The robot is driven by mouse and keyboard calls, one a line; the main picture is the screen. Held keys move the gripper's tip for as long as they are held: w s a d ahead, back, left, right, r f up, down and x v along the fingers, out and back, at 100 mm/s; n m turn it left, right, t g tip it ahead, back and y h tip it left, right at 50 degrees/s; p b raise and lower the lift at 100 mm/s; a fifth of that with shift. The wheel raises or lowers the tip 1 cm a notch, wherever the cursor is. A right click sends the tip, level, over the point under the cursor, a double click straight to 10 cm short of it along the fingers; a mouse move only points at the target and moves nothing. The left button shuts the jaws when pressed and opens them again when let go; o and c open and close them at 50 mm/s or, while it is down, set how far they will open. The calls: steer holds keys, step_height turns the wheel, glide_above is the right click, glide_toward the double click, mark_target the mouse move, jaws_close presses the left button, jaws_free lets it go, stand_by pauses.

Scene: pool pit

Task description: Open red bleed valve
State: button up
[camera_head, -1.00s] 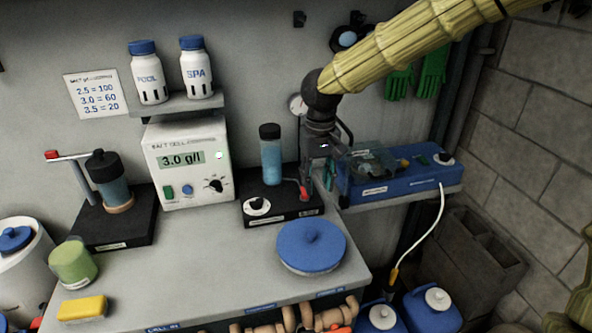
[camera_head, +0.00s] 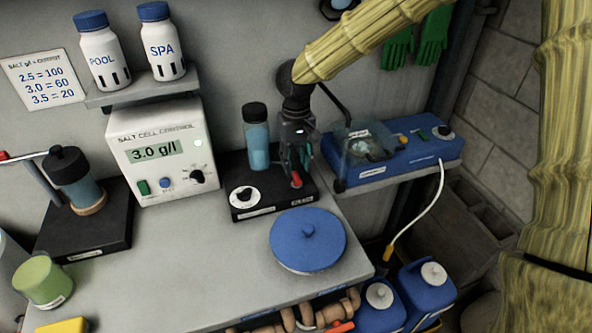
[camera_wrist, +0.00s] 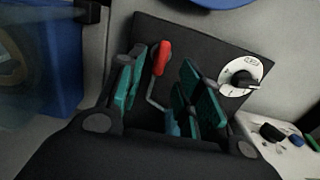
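The red bleed valve (camera_head: 296,180) is a small red handle on a bent metal stem at the right part of a black base (camera_head: 245,207). In the wrist view the red handle (camera_wrist: 162,58) stands upright-looking between my finger pads, closer to the left one. My gripper (camera_head: 298,162) is above the right part of the base, directly behind and over the valve. In the wrist view my gripper (camera_wrist: 165,76) is open, its teal pads apart on either side of the handle. I cannot tell whether a pad touches it.
A white dial (camera_head: 243,197) and a blue-filled cylinder (camera_head: 257,142) share the base. A blue device (camera_head: 395,157) on a shelf is close on the right. A blue round lid (camera_head: 307,240) lies in front. The salt cell control box (camera_head: 158,150) stands left.

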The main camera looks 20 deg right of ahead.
mark_target(297, 176)
steer(key=shift+w+f, duration=0.2)
steer(key=shift+f, duration=0.55)
steer(key=shift+s+f, duration=0.15)
steer(key=shift+f, duration=0.2)
steer(key=shift+s+f, duration=0.3)
steer(key=shift+s, duration=0.2)
steer(key=shift+w+f, duration=0.4)
steer(key=shift+f, duration=0.25)
steer(key=shift+s+r, duration=0.2)
steer(key=shift+s, duration=0.05)
steer(key=shift+w, duration=0.1)
jaws_close()
